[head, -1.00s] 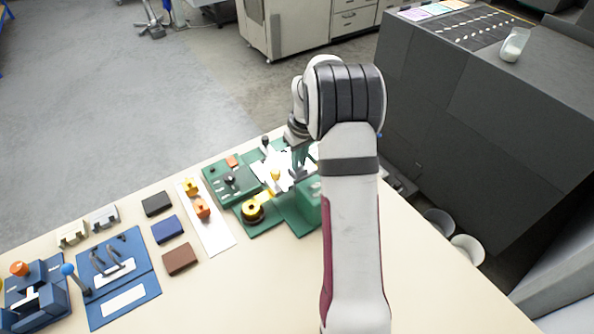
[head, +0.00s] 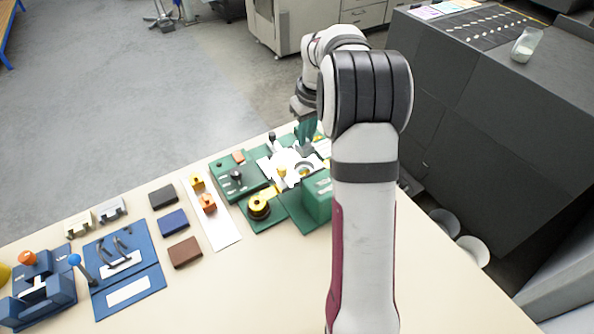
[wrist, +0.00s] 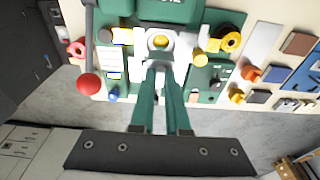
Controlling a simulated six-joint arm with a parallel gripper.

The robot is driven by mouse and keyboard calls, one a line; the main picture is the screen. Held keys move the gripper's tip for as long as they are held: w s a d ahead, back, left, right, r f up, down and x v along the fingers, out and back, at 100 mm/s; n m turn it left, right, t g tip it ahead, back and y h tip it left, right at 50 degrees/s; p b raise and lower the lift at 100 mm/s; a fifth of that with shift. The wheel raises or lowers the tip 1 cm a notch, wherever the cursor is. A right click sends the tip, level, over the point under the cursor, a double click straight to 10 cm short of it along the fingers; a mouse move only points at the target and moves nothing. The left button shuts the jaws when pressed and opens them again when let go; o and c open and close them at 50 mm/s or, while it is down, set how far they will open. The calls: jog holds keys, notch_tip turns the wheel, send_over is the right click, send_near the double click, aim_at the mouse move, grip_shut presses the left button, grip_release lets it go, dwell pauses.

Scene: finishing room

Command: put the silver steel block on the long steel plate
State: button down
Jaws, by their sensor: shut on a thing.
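My gripper (head: 306,138) has green fingers. It is shut on a small grey block, which I take for the silver steel block (head: 306,151), above the green fixture with the bright metal part. In the wrist view my gripper (wrist: 161,68) points at that part, and the block is hard to tell from the bright metal behind it. The long steel plate (head: 222,232) is a pale strip lying left of the green fixture. The plate also shows at the right in the wrist view (wrist: 264,42).
The green fixture (head: 262,225) carries a yellow-and-black spool (head: 259,206) and upright knobs beside the plate. Black, blue and brown blocks (head: 174,222) lie left of the plate. A blue fixture (head: 150,279) is farther left. The table's front is clear.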

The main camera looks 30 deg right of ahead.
jog(key=s+a+r, duration=0.4)
jog(key=a+r, duration=0.1)
jog(key=a, duration=0.5)
jog(key=s+a+r, duration=0.3)
jog(key=a+r, duration=0.1)
jog(key=a, duration=0.6)
jog(key=d+f, duration=0.5)
jog(key=f, duration=0.6)
jog(key=w+a+f, duration=0.1)
jog(key=a+f, duration=0.2)
jog(key=w+a+f, duration=0.2)
jog(key=a+f, duration=0.2)
jog(key=w+a+f, duration=0.2)
jog(key=a+f, duration=0.1)
jog(key=shift+w+a+f, duration=0.25)
jog(key=shift+f, duration=0.15)
jog(key=shift+f, duration=0.1)
jog(key=c, duration=0.9)
grip_release()
